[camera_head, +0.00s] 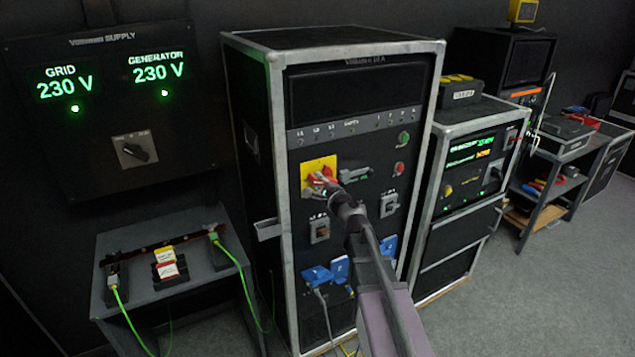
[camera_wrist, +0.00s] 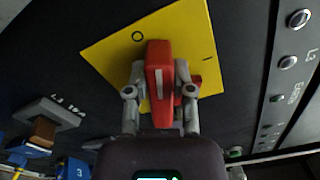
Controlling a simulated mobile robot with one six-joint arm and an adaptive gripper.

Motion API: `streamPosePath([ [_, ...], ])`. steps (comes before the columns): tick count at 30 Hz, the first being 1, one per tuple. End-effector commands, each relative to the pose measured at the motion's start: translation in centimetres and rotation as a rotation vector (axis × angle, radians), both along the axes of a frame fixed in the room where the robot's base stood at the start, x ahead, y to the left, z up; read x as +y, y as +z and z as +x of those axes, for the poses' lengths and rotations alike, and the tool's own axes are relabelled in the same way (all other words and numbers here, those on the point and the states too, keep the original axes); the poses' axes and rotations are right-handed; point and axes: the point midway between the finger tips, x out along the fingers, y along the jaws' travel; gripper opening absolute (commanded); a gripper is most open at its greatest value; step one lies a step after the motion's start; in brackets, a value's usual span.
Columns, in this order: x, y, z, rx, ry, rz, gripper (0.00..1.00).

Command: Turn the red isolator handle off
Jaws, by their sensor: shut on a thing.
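The red isolator handle (camera_wrist: 158,60) sits on a yellow plate (camera_wrist: 105,50), with an O mark and an I mark in the wrist view. The handle's far end lies between the marks, nearer the O in the picture. My gripper (camera_wrist: 160,92) is shut on the handle, one grey finger on each side. In the head view the yellow plate (camera_head: 318,165) is on the front of the tall rack. My gripper (camera_head: 325,182) reaches it from below right and partly hides the red handle (camera_head: 330,172).
The tall rack (camera_head: 273,200) also carries lamps, breakers, including a grey one (camera_head: 389,205) right of my arm, and blue sockets (camera_head: 318,275) below. A supply panel (camera_head: 135,150) reads 230 V for grid and generator. Grey floor (camera_head: 540,295) is clear at right.

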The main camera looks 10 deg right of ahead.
Motion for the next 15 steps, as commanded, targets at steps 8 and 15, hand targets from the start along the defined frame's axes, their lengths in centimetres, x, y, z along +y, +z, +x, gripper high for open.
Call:
streamPosePath([
  [8,0.17,-0.56,0.13,-0.072,0.000,-0.221,0.00],
  [15,0.17,-0.77,0.13,-0.110,0.000,-0.339,0.00],
])
